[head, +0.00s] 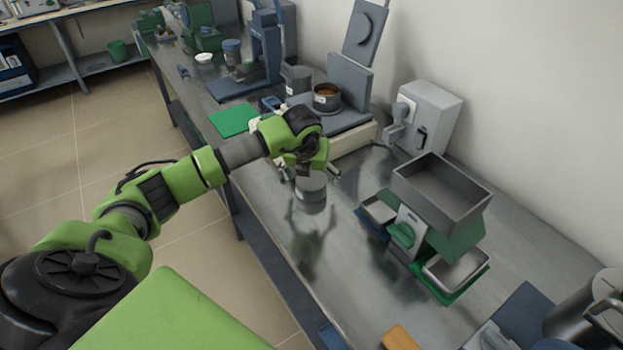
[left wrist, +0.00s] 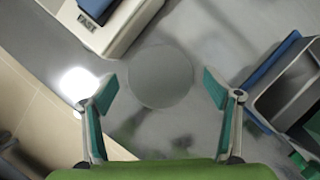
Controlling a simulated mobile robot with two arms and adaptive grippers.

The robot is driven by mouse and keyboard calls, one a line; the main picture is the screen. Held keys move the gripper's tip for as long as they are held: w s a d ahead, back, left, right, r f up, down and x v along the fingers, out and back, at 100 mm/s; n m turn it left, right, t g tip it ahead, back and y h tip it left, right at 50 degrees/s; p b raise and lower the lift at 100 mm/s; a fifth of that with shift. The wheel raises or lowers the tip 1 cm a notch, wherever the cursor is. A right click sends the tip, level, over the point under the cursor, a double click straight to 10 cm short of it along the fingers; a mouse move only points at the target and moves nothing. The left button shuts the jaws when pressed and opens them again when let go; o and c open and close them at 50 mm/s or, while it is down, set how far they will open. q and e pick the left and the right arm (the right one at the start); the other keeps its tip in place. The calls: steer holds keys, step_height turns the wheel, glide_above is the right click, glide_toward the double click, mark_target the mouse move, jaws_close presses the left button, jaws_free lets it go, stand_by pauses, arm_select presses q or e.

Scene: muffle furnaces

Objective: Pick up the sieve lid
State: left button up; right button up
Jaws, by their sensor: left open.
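The sieve lid, a round grey disc with a smooth flat top, shows in the left wrist view (left wrist: 161,76) between and just beyond my spread fingers. In the head view the grey round piece (head: 311,188) sits on the metal bench right under my left gripper (head: 309,172); its upper part is partly hidden by the gripper. My left gripper is open and empty, also in the left wrist view (left wrist: 165,92), with one finger on each side of the disc. I cannot tell whether a finger touches it. My right gripper is not in view.
A grey hopper divider (head: 440,190) with green parts and metal trays stands to the right. Behind the gripper is a sieve (head: 327,97) with brown contents on a pale-based machine (head: 352,139). A green mat (head: 233,119) lies left. Bare bench (head: 325,250) lies in front.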

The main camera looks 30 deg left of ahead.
arm_select(q)
steer(key=shift+f, duration=0.2)
steer(key=c, duration=1.2)
steer(key=shift+r, duration=0.2)
